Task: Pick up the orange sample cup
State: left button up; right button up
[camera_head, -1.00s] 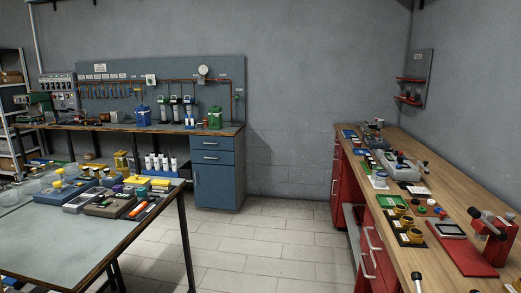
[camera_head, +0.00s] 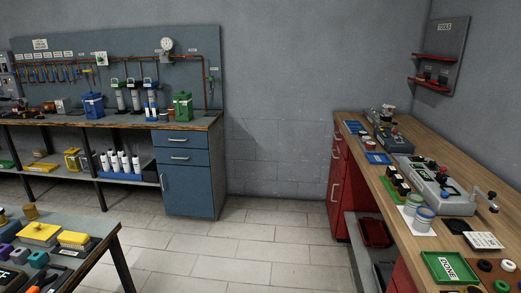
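I cannot make out an orange sample cup for certain in the head view. Neither of my grippers is in view.
A green tray (camera_head: 430,266) lies at the right bench's front. The near-left table (camera_head: 100,226) carries several blocks and yellow-topped boxes. A blue cabinet (camera_head: 188,188) and workbench stand at the back wall. Tiled floor (camera_head: 255,245) between is clear.

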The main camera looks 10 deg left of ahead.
aim_at(171, 113)
jog(key=i+l+u, duration=0.2)
jog(key=i, duration=2.55)
jog(key=i+u, duration=0.15)
jog(key=i, duration=0.5)
jog(key=i+l+u, duration=0.1)
jog(key=i, duration=0.6)
jog(key=i+l+u, duration=0.15)
jog(key=i, duration=0.5)
